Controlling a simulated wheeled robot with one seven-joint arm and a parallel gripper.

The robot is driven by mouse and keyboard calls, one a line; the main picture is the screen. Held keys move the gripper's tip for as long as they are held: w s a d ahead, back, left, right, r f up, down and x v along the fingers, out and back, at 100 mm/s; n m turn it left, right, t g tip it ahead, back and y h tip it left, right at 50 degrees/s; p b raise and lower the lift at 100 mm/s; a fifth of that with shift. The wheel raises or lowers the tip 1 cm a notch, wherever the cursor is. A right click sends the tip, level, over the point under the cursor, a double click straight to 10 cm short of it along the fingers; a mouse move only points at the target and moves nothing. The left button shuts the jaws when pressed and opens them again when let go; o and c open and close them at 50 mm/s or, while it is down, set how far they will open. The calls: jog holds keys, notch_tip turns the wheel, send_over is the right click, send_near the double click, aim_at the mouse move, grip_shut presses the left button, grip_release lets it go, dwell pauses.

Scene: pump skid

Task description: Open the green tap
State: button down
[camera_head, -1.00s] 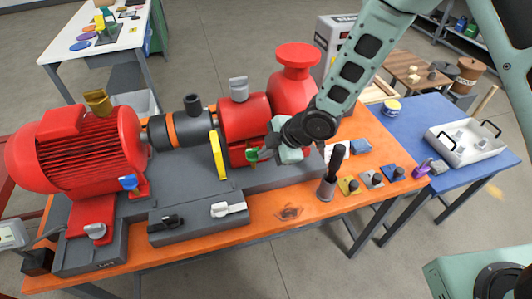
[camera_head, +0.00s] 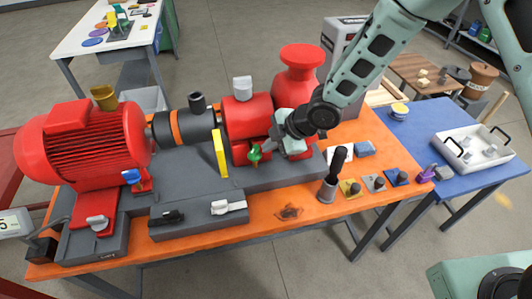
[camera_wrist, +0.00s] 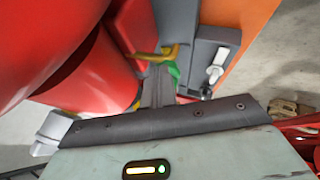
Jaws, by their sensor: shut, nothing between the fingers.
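The green tap (camera_head: 255,153) is on the front of the red pump body, low down, in the head view. It also shows in the wrist view (camera_wrist: 174,71), partly hidden behind my fingers. My gripper (camera_head: 268,148) comes in from the right, its fingertips close beside the tap. In the wrist view my dark fingers (camera_wrist: 158,90) are together with nothing between them, and their tips overlap the tap. I cannot tell whether they touch it.
A yellow lever (camera_head: 220,154) stands just left of the tap. A white switch handle (camera_head: 228,207) is on the grey block in front. A dark upright lever (camera_head: 333,175) stands to the right on the orange table (camera_head: 250,232). The red pump (camera_head: 297,95) rises behind my gripper.

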jog(key=shift+w+a, duration=0.2)
jog(key=shift+w, duration=0.35)
jog(key=shift+w+a, duration=0.15)
jog(key=shift+w, duration=0.35)
jog(key=shift+w+a, duration=0.1)
jog(key=shift+w, duration=0.05)
jog(key=shift+r, duration=0.1)
dwell(0.9)
jog(key=p+v, duration=0.4)
jog(key=v, duration=1.3)
jog(key=shift+r, duration=0.1)
